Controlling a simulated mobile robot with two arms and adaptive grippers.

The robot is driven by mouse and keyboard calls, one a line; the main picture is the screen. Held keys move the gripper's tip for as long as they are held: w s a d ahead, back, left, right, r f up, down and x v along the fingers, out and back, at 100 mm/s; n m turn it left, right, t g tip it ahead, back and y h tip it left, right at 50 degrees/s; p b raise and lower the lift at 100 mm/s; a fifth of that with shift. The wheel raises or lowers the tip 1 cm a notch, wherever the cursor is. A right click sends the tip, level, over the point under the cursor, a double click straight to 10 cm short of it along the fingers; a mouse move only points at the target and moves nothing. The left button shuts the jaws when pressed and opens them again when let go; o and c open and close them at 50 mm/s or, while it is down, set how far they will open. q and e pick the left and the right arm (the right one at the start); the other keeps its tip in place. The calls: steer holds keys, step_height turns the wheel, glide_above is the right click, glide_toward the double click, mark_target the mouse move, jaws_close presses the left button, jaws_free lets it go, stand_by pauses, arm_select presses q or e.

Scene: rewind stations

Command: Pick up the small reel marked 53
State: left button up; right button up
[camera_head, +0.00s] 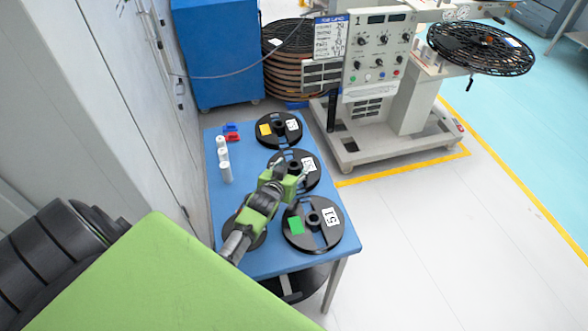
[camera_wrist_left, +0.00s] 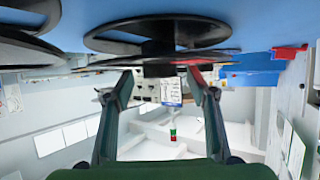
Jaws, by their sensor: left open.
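Black reels lie flat on the blue table in the head view. The middle reel (camera_head: 314,180) has a white label whose number is too small to read surely; it may be 53. My left gripper (camera_head: 294,178) is over this reel and hides part of it. In the left wrist view, which is upside down, a black reel (camera_wrist_left: 110,40) shows its hub (camera_wrist_left: 158,70) between the tips of my open left gripper (camera_wrist_left: 160,80). I cannot tell whether the fingers touch the hub. My right gripper is not in view.
The near reel (camera_head: 294,241) is marked 51, with a green label. A far reel (camera_head: 265,140) has a yellow label. Another reel (camera_head: 257,241) is partly under my arm. White bottles (camera_head: 226,173) and red and blue items (camera_head: 231,135) stand along the table's left side, near the wall.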

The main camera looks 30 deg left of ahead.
arm_select(q)
steer(key=shift+c, duration=0.4)
steer(key=c, duration=1.2)
steer(key=shift+r, duration=0.15)
